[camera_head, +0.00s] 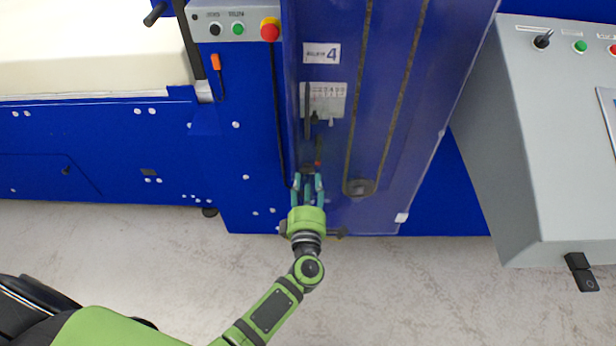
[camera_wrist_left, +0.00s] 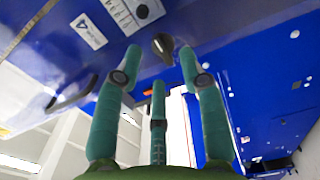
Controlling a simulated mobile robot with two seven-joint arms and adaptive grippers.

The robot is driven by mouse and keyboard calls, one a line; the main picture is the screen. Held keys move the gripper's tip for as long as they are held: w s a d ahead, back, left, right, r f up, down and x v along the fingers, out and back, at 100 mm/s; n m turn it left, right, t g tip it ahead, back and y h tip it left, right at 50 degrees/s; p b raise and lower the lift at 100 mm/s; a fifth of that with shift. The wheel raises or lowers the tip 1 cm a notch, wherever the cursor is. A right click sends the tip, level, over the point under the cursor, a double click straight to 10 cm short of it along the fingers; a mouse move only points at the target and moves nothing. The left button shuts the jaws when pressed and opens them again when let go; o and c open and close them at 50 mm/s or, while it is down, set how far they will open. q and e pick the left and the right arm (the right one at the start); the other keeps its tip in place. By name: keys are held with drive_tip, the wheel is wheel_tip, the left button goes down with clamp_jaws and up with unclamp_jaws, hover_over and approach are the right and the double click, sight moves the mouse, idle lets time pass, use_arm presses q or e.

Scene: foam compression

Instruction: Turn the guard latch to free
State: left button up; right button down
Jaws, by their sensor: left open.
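A dark round knob with a raised grip (camera_wrist_left: 163,46), which looks like the guard latch, sits on the blue machine face in the left wrist view. It lies just beyond and between the fingertips of my left gripper (camera_wrist_left: 160,62). The fingers are spread and nothing is between them; I cannot tell whether any finger touches the knob. In the head view my left gripper (camera_head: 308,180) is at the lower part of the guard panel (camera_head: 418,130). The knob is mostly hidden there by the fingers. My right gripper is not in view.
A belt pulley (camera_head: 359,188) shows behind the guard, right of the gripper. A button box with a red stop button (camera_head: 269,30) is at upper left. An orange-handled lever (camera_head: 216,62) hangs below it. A grey console (camera_head: 540,140) stands at right. The floor in front is clear.

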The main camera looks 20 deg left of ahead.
use_arm(q)
drive_tip(key=v, duration=0.9)
drive_tip(key=s+f+m+g+h, duration=0.2)
drive_tip(key=s+f+m+g, duration=0.15)
drive_tip(key=f+m, duration=0.4)
drive_tip(key=s+d+f+m+g+h, duration=0.1)
drive_tip(key=s+f+m+g+h, duration=0.25)
drive_tip(key=f, duration=0.75)
drive_tip(key=s+f+m+g+h, duration=0.1)
drive_tip(key=s+f+m+h, duration=0.1)
drive_tip(key=s+f+m, duration=0.55)
drive_tip(key=s+a+f+m+g+y, duration=0.1)
drive_tip(key=s+a+f+m+g, duration=0.1)
drive_tip(key=s+a+f+g, duration=0.2)
drive_tip(key=s+a+f+m+g+y, duration=0.1)
drive_tip(key=s+a+f+m+g, duration=0.2)
drive_tip(key=s, duration=1.4)
drive_tip(key=a+f+g, duration=0.1)
drive_tip(key=a+f, duration=0.2)
drive_tip(key=f, duration=0.4)
drive_tip(key=shift+s+a, duration=0.35)
drive_tip(key=shift+a, duration=0.05)
drive_tip(key=shift+f+y, duration=0.1)
drive_tip(key=shift+y, duration=0.15)
